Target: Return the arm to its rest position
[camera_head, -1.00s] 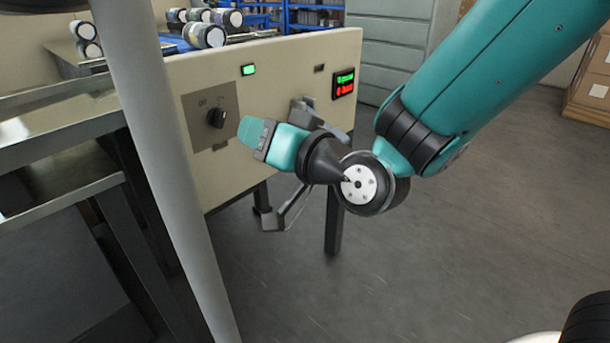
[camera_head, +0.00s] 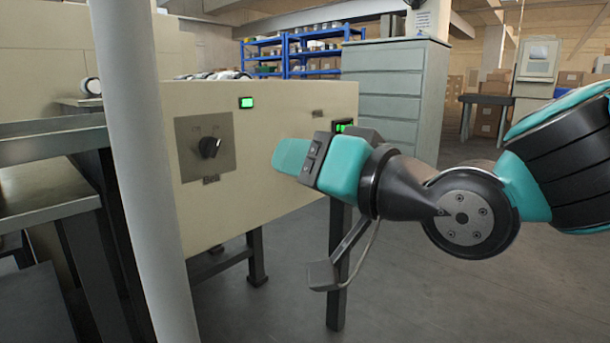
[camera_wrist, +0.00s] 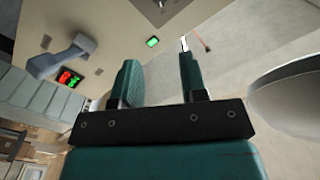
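My gripper (camera_head: 292,156) is in front of the beige machine panel (camera_head: 285,120), to the right of its black rotary knob (camera_head: 210,148). In the wrist view, the two teal fingers of my gripper (camera_wrist: 160,75) stand apart with nothing between them. The head view shows the gripper nearly edge-on, pointing left. My arm comes in from the right edge, and its wrist joint is at the right of the gripper. The gripper partly covers the small lit display (camera_head: 343,125). I see no clear contact with the panel.
A green lamp (camera_head: 246,103) glows on the panel. The display also shows red and green text in the wrist view (camera_wrist: 70,78), beside a grey handle-like part (camera_wrist: 62,56). A metal side table (camera_head: 45,190) stands left. A grey drawer cabinet (camera_head: 395,90) stands behind. Floor at lower right is clear.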

